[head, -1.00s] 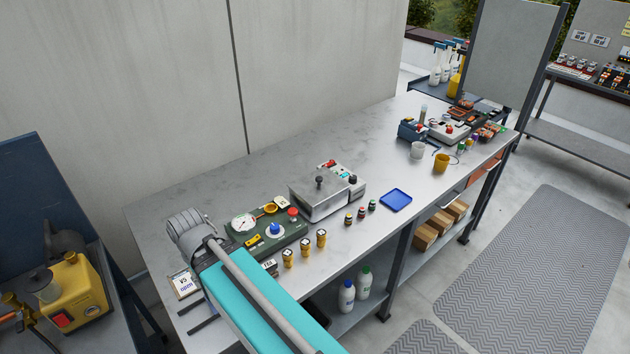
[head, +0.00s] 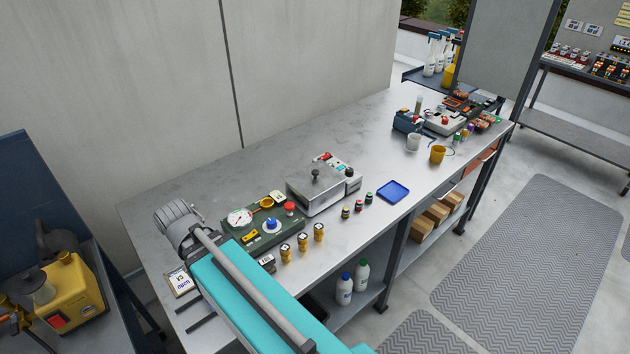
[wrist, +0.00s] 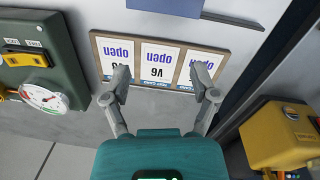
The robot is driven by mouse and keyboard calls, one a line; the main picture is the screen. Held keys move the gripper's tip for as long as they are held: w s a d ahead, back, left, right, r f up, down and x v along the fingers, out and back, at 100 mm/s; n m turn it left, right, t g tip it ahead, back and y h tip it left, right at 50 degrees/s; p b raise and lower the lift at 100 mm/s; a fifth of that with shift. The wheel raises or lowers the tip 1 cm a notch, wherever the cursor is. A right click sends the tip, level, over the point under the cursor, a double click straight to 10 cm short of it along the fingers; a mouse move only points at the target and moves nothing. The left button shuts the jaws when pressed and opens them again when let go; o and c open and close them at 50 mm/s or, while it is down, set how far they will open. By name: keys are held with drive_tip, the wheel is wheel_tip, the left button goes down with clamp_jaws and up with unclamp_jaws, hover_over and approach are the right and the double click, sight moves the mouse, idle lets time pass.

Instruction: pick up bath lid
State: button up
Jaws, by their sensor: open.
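The bath lid (head: 314,182) is a flat metal plate with a dark knob (head: 315,175), lying on top of the silver bath box (head: 322,202) at the middle of the bench in the head view. My gripper (wrist: 165,86) is open and empty in the wrist view, over a card rack (wrist: 160,62) at the bench's near left end. It is well to the left of the bath, beyond the green panel. In the head view my arm hides the fingers. The bath lid is not in the wrist view.
The green panel (head: 256,240) with gauge and knobs stands between my wrist and the bath. Several yellow-black fittings (head: 302,242) stand in front of it. Small coloured-top vials (head: 357,206) and a blue tray (head: 393,191) lie right of them.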

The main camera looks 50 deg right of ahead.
drive_tip(key=w+d+n+h, duration=0.2)
drive_tip(key=d, duration=0.4)
drive_tip(key=w+d+r+n+g+h+b, duration=0.1)
drive_tip(key=w+d+n+h, duration=0.1)
drive_tip(key=d, duration=0.4)
drive_tip(key=w+d+n+g+h, duration=0.1)
drive_tip(key=w+d, duration=0.1)
drive_tip(key=d, duration=0.4)
drive_tip(key=shift+w+r+n+h, duration=0.15)
drive_tip(key=shift+r+n+h, duration=0.15)
drive_tip(key=shift+n+h, duration=0.1)
drive_tip(key=w+d+r+n+g+h+b, duration=0.1)
drive_tip(key=d+r+n+g+h, duration=0.1)
drive_tip(key=d, duration=0.6)
drive_tip(key=w+d+r+n+g+h, duration=0.1)
drive_tip(key=d+r+n+g+h, duration=0.1)
drive_tip(key=d+r, duration=0.3)
drive_tip(key=d+n+h, duration=0.1)
drive_tip(key=d, duration=0.2)
drive_tip(key=shift+d+n+b, duration=0.25)
drive_tip(key=shift+n+b, duration=0.15)
drive_tip(key=shift+f, duration=0.1)
drive_tip(key=b, duration=0.3)
approach(314, 171)
drive_tip(key=x, duration=0.4)
drive_tip(key=shift+s+f, duration=0.15)
drive_tip(key=shift+f, duration=0.1)
drive_tip(key=shift+s+d+f, duration=0.1)
drive_tip(key=shift+s+d, duration=0.1)
drive_tip(key=shift+d, duration=0.2)
